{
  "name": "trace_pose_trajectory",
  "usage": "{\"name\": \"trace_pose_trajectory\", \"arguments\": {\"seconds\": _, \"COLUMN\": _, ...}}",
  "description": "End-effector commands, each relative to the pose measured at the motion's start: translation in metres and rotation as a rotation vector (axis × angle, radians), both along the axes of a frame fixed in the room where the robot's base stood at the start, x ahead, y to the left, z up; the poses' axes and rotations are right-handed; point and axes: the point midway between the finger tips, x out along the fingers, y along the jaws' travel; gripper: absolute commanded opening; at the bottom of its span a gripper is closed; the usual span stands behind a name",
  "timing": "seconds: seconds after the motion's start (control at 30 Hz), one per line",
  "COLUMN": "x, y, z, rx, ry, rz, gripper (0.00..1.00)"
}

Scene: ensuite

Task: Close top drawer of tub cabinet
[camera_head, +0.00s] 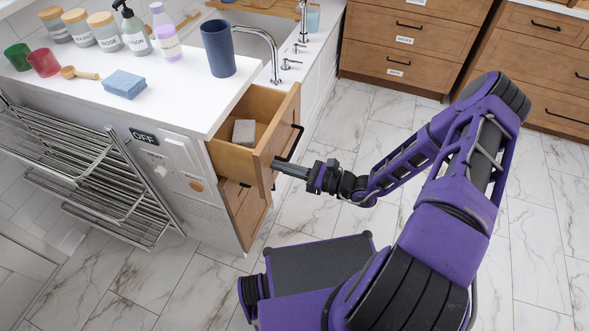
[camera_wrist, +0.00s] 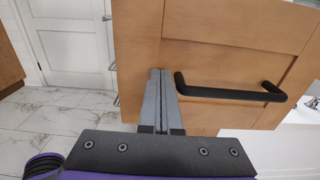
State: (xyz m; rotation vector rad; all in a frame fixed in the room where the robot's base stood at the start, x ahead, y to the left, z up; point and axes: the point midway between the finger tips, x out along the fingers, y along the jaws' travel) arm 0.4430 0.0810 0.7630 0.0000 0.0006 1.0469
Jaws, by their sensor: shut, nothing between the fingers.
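The top drawer (camera_head: 252,140) of the tub cabinet is pulled open, with a grey block (camera_head: 243,133) inside it. Its wooden front also fills much of the wrist view (camera_wrist: 220,50), with a black bar handle (camera_wrist: 230,93) on it. My gripper (camera_head: 277,166) is shut and empty, its fingertips at the drawer front near the handle's end. In the wrist view, the shut fingers (camera_wrist: 158,80) point at the drawer front, just left of the handle. I cannot tell whether they touch it.
The white counter (camera_head: 190,85) above holds a blue cup (camera_head: 218,48), a folded blue cloth (camera_head: 124,84), bottles and jars. A metal towel rack (camera_head: 90,170) stands at left. Wooden drawers (camera_head: 405,40) line the back. Marble floor is open right of the cabinet.

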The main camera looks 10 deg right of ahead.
Motion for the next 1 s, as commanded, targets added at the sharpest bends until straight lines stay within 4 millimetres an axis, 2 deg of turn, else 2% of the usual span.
{"name": "trace_pose_trajectory", "arguments": {"seconds": 0.1, "x": 0.014, "y": 0.028, "z": 0.0, "rx": 0.003, "ry": -0.001, "rz": 0.005, "gripper": 0.0}}
{"name": "trace_pose_trajectory", "arguments": {"seconds": 0.3, "x": 0.039, "y": 0.07, "z": 0.0, "rx": 0.002, "ry": -0.001, "rz": 0.004, "gripper": 0.0}}
{"name": "trace_pose_trajectory", "arguments": {"seconds": 0.5, "x": 0.058, "y": 0.102, "z": 0.0, "rx": 0.002, "ry": -0.001, "rz": 0.002, "gripper": 0.0}}
{"name": "trace_pose_trajectory", "arguments": {"seconds": 0.7, "x": 0.068, "y": 0.12, "z": 0.0, "rx": 0.001, "ry": 0.0, "rz": 0.001, "gripper": 0.0}}
{"name": "trace_pose_trajectory", "arguments": {"seconds": 1.0, "x": 0.073, "y": 0.127, "z": 0.001, "rx": 0.001, "ry": -0.002, "rz": 0.0, "gripper": 0.0}}
